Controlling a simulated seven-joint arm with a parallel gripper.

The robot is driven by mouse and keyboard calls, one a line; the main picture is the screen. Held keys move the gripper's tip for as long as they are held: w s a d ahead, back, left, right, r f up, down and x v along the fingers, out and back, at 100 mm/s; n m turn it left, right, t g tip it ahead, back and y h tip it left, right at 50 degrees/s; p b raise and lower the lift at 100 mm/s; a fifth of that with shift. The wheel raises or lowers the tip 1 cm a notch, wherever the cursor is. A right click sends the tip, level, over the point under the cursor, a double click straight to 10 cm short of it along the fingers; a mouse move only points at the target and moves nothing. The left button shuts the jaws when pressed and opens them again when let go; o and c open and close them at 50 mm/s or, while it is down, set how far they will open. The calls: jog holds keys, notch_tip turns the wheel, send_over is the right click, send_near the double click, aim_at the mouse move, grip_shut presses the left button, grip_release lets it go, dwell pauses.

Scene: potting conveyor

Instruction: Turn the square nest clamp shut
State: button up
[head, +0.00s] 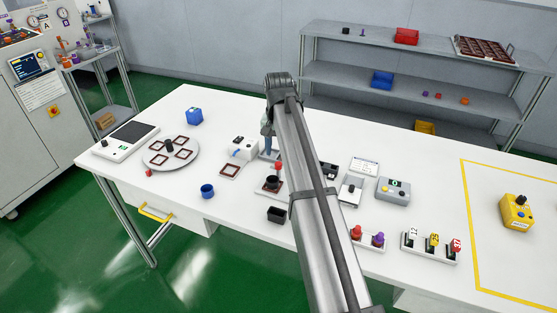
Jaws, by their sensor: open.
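My gripper (267,149) points down above the middle of the white table, left of my arm. Its fingers are small here and partly hidden, and they look empty. A small white fixture (263,191) with a dark round part on top stands just in front of it. A red knob (279,166) rises at the back of this fixture, close to my arm. Another pale plate (263,157) shows partly under the gripper. I cannot tell for sure which of these is the square nest, nor how its clamp is turned. My arm hides what lies right behind it.
A round grey plate (148,160) with dark square frames lies left. A white box (243,147), a square frame (229,171), a blue cup (207,190) and a black bin (276,214) surround the gripper area. A grey control box (393,193) stands right.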

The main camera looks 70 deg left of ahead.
aim_at(279, 163)
jog(key=shift+f, duration=2.45)
grip_shut()
